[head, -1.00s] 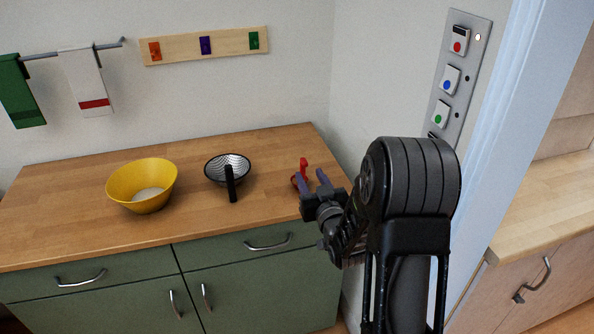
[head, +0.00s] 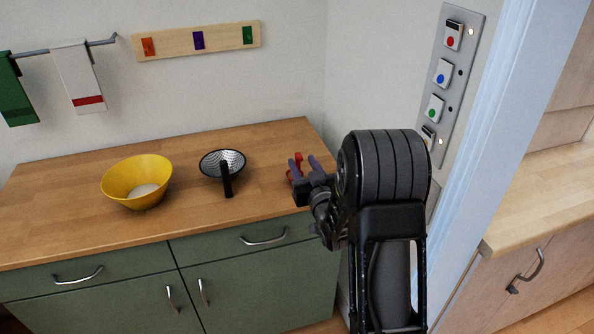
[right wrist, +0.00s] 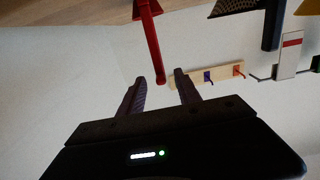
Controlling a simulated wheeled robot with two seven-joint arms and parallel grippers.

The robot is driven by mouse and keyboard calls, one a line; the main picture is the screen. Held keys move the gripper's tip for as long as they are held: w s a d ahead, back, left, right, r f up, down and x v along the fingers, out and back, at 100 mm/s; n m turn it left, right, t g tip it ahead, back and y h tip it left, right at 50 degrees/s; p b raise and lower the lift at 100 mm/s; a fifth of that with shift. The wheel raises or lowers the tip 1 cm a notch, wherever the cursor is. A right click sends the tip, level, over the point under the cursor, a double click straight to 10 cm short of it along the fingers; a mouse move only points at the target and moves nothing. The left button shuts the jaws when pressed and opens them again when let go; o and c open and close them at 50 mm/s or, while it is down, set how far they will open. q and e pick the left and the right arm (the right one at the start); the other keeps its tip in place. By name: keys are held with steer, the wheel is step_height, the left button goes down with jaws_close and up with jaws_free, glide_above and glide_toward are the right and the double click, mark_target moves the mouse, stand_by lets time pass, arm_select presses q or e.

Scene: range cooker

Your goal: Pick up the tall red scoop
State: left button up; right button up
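The tall red scoop (head: 298,157) stands near the right end of the wooden worktop, partly hidden behind my right gripper's fingers. In the right wrist view, which is upside down, its long red handle (right wrist: 152,45) reaches toward the gap between the fingers. My right gripper (head: 302,160) is open, with its two purple-grey fingers close to the scoop. In the right wrist view the open gripper (right wrist: 160,78) has the handle's end near its fingertips; I cannot tell whether they touch. My left gripper is not in view.
A yellow bowl (head: 120,185) with pale contents and a dark strainer (head: 211,158) with a black handle stand left of the scoop on the worktop (head: 75,225). A button panel (head: 455,90) is on the right wall. A hook rack (head: 172,44) hangs behind.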

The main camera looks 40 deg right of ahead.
mark_target(298, 156)
steer(key=p+x, duration=0.1)
steer(key=x, duration=0.3)
steer(key=shift+w+r+p, duration=0.1)
steer(key=shift+r+p, duration=0.05)
steer(key=shift+p, duration=0.25)
steer(key=shift+w+d, duration=0.2)
steer(key=shift+w, duration=0.2)
steer(key=shift+c, duration=0.3)
jaws_close()
stand_by(0.8)
